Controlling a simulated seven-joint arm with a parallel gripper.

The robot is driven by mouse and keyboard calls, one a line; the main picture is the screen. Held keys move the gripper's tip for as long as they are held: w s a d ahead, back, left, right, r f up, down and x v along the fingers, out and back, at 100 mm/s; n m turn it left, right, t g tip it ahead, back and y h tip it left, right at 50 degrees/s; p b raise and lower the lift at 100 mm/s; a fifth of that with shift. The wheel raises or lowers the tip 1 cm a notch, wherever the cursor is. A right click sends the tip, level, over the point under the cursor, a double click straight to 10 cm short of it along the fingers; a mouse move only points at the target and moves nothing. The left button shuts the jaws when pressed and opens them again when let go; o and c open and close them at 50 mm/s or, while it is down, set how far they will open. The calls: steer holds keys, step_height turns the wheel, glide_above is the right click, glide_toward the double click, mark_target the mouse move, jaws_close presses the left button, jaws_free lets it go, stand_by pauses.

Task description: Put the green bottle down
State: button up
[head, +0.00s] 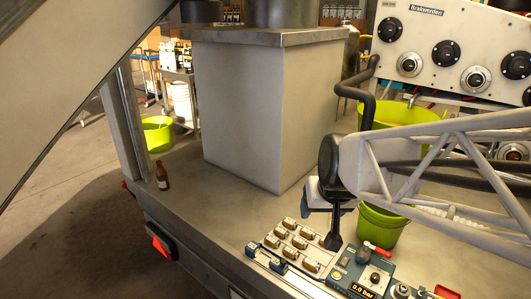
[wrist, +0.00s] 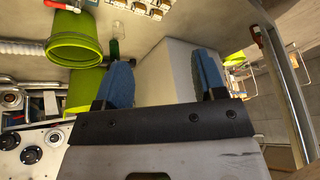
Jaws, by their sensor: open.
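The green bottle (wrist: 114,47) shows in the wrist view, small, on the grey deck beyond my gripper's left finger. Its end toward the top of the picture looks clear, and I cannot tell whether it stands upright. I cannot make it out in the head view, where my arm covers part of the deck. My gripper (wrist: 165,76) is open, with two blue finger pads spread wide. Nothing is held between them. The bottle lies outside the gap, to the left and farther off; I see no contact.
A big grey box (head: 265,105) stands on the deck (head: 200,200). A brown bottle (head: 162,177) stands near the deck's left edge. Green buckets (head: 380,225) stand under my arm. A tray of brass fittings (head: 297,245) and a gauge unit (head: 362,277) lie in front.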

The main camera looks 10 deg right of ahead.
steer(key=s+g, duration=0.2)
steer(key=s, duration=1)
steer(key=shift+s+d+f+g+h, duration=0.25)
steer(key=shift+s+f+g+h, duration=0.05)
steer(key=shift+h, duration=0.1)
stand_by(0.4)
